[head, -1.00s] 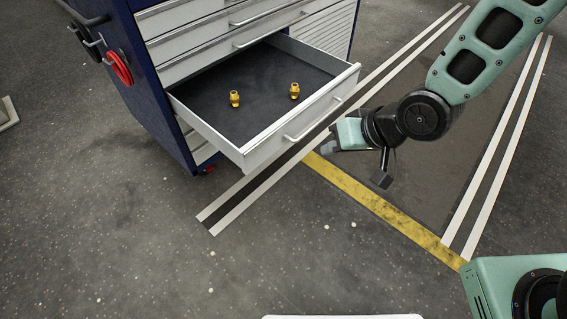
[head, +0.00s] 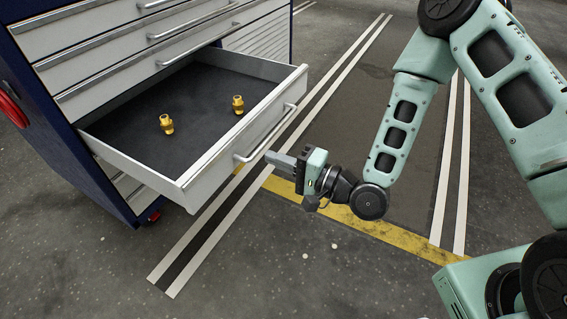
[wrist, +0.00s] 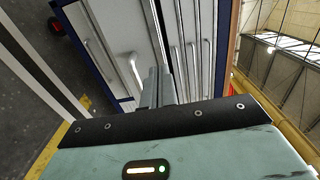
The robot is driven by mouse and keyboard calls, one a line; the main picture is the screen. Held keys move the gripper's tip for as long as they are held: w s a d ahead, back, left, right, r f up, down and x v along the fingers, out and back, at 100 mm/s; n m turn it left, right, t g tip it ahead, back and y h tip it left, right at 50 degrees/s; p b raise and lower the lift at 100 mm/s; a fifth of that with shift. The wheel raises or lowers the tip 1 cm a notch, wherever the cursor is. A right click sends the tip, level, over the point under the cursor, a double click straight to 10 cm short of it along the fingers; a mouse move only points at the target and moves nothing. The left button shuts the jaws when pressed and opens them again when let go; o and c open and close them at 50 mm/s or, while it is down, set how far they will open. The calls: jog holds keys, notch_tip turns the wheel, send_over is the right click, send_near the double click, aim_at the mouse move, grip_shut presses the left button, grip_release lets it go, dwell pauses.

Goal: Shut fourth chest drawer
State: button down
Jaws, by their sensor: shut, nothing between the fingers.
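The open chest drawer (head: 238,147) is pulled well out of the blue and white tool chest (head: 52,152). Its front has a bar handle (head: 265,135), and two brass fittings (head: 166,123) stand on its dark floor. My gripper (head: 268,158) is shut and empty, just in front of the drawer front and beside the lower end of the handle. Whether the fingertips touch the front cannot be told. In the wrist view the shut fingers (wrist: 157,88) point at the chest, with the drawer front (wrist: 108,38) and its handle (wrist: 136,72) left of them.
Closed drawers (head: 110,35) with bar handles lie above the open one. A red round item (head: 12,108) hangs on the chest's left side. The floor in front is clear, with white stripes and a yellow line (head: 390,235).

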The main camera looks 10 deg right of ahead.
aim_at(230, 141)
jog(key=b+x, duration=0.1)
jog(key=x, duration=0.8)
jog(key=shift+w+a, duration=0.2)
jog(key=shift+a, duration=0.05)
jog(key=shift+a, duration=0.1)
